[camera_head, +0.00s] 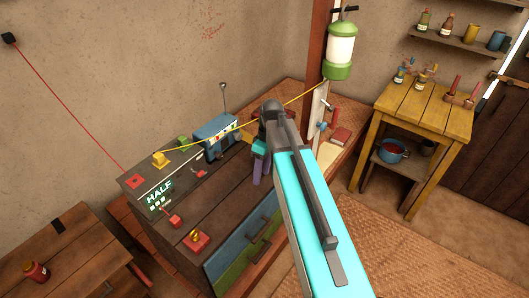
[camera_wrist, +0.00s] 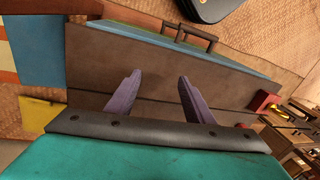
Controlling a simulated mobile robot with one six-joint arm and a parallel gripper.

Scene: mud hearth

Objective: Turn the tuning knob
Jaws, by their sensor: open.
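A blue radio-like box (camera_head: 215,135) with a pale striped front and a raised antenna stands at the back of a dark wooden cabinet (camera_head: 180,207). I cannot make out a separate tuning knob on it in the head view, and the box is not clear in the wrist view. My gripper (camera_head: 261,165) is over the cabinet's right part, to the right of the box and partly hidden by my arm. In the wrist view my gripper (camera_wrist: 158,88) shows two purple fingers spread apart, with nothing between them, above brown boards.
A red block with a gold knob (camera_head: 196,241), a yellow piece (camera_head: 160,159) and a lit HALF sign (camera_head: 159,191) are on the cabinet top. A yellow cord crosses above it. A green lantern (camera_head: 340,52) hangs at a post. A yellow table (camera_head: 424,108) stands right.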

